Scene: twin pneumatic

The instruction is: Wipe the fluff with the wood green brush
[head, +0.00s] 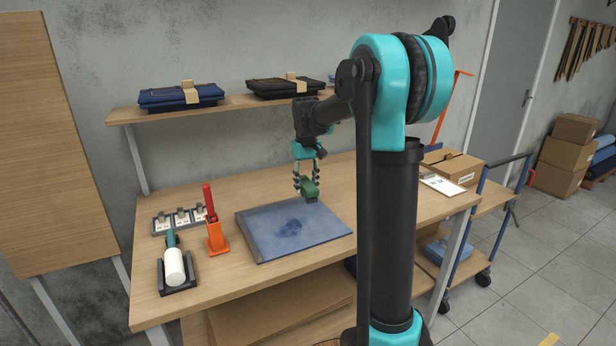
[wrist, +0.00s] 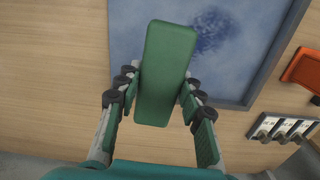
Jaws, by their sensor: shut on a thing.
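My gripper (head: 307,181) is shut on a green brush (head: 311,190) and holds it over the back right part of a blue mat. In the wrist view the brush (wrist: 167,70) lies between the two fingers, its green top facing the camera. Its bristles are hidden. The blue mat (head: 325,228) lies flat on the table in a grey frame. The fluff (head: 290,228) is a dark blue patch near the middle of the mat.
Left of the mat stand an orange holder with a red handle (head: 215,234), a white roller in a black tray (head: 174,265) and a row of small switches (head: 178,217). A cardboard box (head: 452,168) stands at the right. A shelf (head: 235,104) with folded trousers hangs behind.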

